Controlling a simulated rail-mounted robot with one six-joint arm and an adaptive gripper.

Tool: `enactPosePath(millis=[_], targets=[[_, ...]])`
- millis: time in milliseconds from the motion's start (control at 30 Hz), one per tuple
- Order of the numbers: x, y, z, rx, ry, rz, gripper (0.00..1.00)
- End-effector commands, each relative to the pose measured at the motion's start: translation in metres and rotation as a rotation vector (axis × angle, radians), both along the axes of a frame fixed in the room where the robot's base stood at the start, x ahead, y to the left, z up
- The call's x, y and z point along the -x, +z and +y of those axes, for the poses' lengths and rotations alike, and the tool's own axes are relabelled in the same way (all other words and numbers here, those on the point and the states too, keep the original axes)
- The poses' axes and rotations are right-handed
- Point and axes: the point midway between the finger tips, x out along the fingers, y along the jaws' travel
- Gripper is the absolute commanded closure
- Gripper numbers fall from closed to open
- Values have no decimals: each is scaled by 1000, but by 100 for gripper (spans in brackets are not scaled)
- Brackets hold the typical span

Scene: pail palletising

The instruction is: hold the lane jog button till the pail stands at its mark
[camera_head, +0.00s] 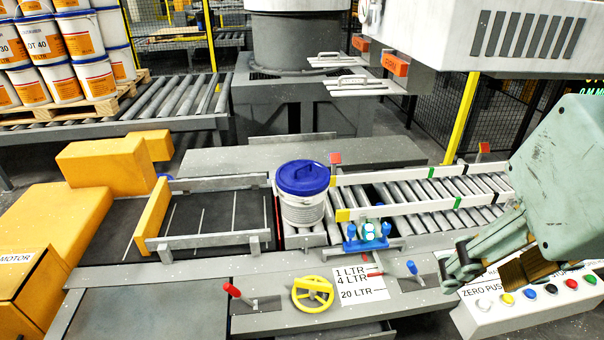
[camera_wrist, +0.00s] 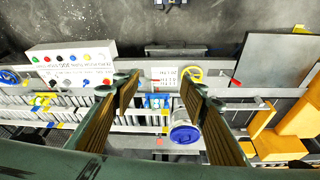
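The pail (camera_head: 303,207) is pale with a blue lid and stands upright on the lane, where the dark belt meets the rollers. It also shows in the wrist view (camera_wrist: 184,134), beside the right finger. The button panel (camera_head: 497,322) is a white box with several coloured buttons at the lower right; it shows in the wrist view too (camera_wrist: 85,69). Which button is the jog cannot be read. My gripper (camera_head: 488,275) is open and empty, over the panel's left end in the head view. Its fingers stand wide apart in the wrist view (camera_wrist: 160,80). The pail's mark cannot be told for certain.
White rails (camera_head: 410,205) with coloured strips flank the roller lane (camera_head: 430,190). A blue fitting (camera_head: 367,238), a yellow handwheel (camera_head: 312,294), a red lever (camera_head: 232,290) and a size label (camera_head: 362,290) are along the near side. Stacked pails (camera_head: 80,40) stand on a pallet behind.

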Motion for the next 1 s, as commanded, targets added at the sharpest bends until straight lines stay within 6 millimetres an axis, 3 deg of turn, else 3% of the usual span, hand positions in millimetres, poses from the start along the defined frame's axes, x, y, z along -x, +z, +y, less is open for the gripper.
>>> enactPosePath(millis=[267, 700, 1000], targets=[[0, 0, 0, 0, 0, 0, 61], [0, 0, 0, 0, 0, 0, 100], [0, 0, 0, 0, 0, 0, 100]])
